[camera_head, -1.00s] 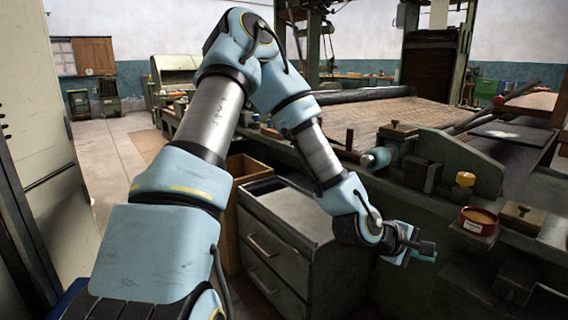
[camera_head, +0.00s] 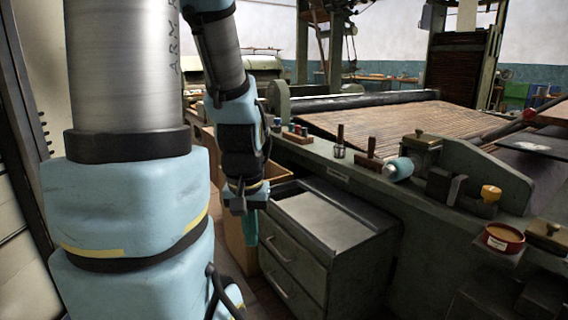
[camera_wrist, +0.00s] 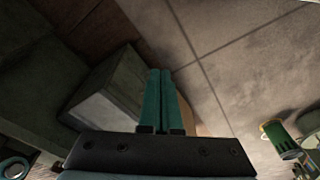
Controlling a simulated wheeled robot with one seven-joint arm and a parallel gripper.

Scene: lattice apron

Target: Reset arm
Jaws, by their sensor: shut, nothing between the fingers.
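My gripper (camera_head: 250,228) hangs pointing down in the head view, in front of the left side of a green drawer cabinet (camera_head: 318,222). Its teal fingers are closed together with nothing between them, as the wrist view (camera_wrist: 161,98) also shows. My arm is folded down on the left of the head view, its upper links large and close to the camera. In the wrist view the fingers point over the floor (camera_wrist: 225,70) and the side of a grey-green box-like shape, perhaps the cabinet. The arm hides part of the room behind it.
A long green machine bench with a slatted wooden bed (camera_head: 410,120) runs along the right. A red-rimmed tin (camera_head: 503,238), a yellow-capped knob (camera_head: 490,194) and a blue-grey roll (camera_head: 400,168) sit on its edge. A wooden box (camera_head: 275,178) stands beside the cabinet.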

